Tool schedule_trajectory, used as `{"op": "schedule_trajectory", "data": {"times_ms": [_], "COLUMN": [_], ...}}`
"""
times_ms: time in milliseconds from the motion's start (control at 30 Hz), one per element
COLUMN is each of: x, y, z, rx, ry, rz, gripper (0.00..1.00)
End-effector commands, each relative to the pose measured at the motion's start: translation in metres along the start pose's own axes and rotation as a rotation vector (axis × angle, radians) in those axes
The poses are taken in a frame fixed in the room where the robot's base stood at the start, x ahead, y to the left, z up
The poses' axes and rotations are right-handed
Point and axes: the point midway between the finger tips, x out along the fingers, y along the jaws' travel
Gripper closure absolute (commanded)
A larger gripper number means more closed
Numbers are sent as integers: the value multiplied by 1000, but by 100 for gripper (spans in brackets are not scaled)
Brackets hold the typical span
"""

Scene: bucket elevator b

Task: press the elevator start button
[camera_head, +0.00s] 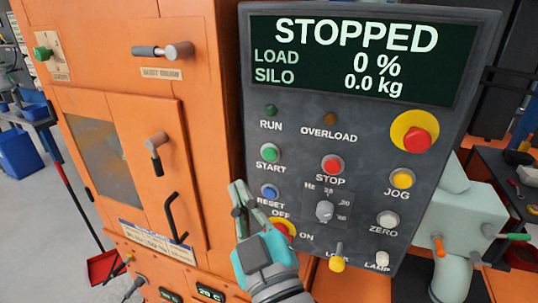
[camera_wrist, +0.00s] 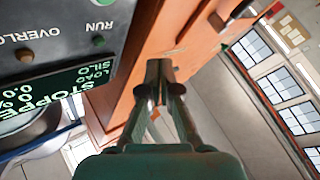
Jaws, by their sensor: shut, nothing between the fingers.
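The green START button (camera_head: 269,153) sits on the grey control panel (camera_head: 300,105), below the RUN lamp (camera_head: 270,110) and left of the red STOP button (camera_head: 332,165). The display reads STOPPED, load 0 %, silo 0.0 kg. My gripper (camera_head: 238,190) is shut and empty, below and left of the START button, near the panel's left edge and the blue RESET button (camera_head: 269,192). It appears apart from the START button.
The orange cabinet (camera_head: 190,90) with handles stands left of the panel. A large red emergency button (camera_head: 417,137) on yellow, a JOG button (camera_head: 402,179), a ZERO button (camera_head: 387,219) and a speed knob (camera_head: 325,210) share the panel. My wrist partly covers the OFF/ON switch (camera_head: 282,227).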

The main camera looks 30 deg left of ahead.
Motion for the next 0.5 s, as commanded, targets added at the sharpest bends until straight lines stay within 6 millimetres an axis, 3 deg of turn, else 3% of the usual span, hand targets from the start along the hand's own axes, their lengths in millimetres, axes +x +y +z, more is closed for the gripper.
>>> {"op": "schedule_trajectory", "data": {"times_ms": [267, 500], "x": [1, 16], "y": [1, 13], "z": [2, 13], "rx": [1, 0], "ry": [-1, -2], "rz": [1, 3], "gripper": [100, 100]}}
